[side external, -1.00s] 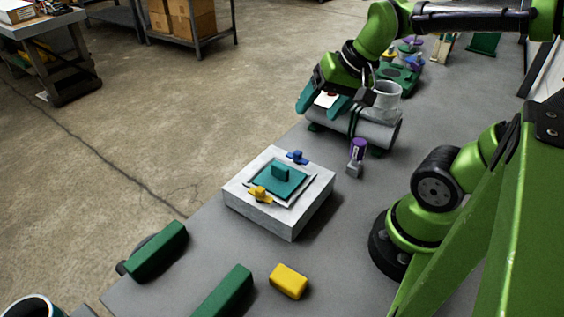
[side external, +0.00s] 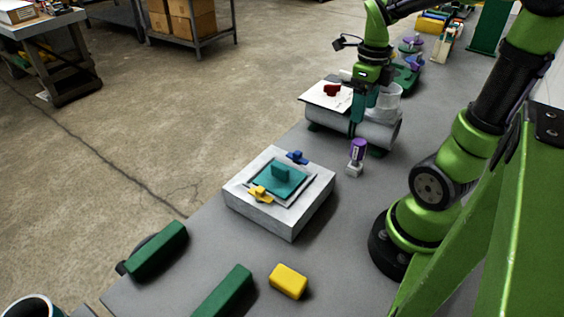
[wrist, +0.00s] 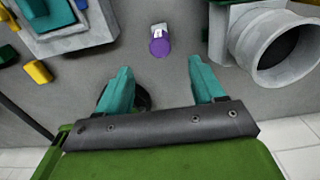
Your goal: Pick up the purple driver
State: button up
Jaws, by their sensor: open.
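The purple driver (side external: 358,152) stands on the grey bench between the pale block and the grey duct piece, its purple end up and a light grey foot below. In the wrist view the driver (wrist: 160,44) shows at top centre, beyond the fingertips. My gripper (side external: 364,106) is above the bench near the duct piece, up and behind the driver in the side view. Its two teal fingers (wrist: 160,75) are apart with nothing between them, and the driver lies roughly in line with the gap.
The grey duct piece (side external: 338,120) with a white sheet and red knob lies behind the driver. The pale block (side external: 262,212) with a teal plate, blue and yellow clamps is left of it. A yellow block (side external: 288,281) and green bars (side external: 157,250) lie in front.

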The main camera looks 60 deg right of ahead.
aim_at(355, 156)
notch_tip(355, 156, down, 15)
jog(key=shift+f, duration=0.2)
jog(key=c, duration=1.1)
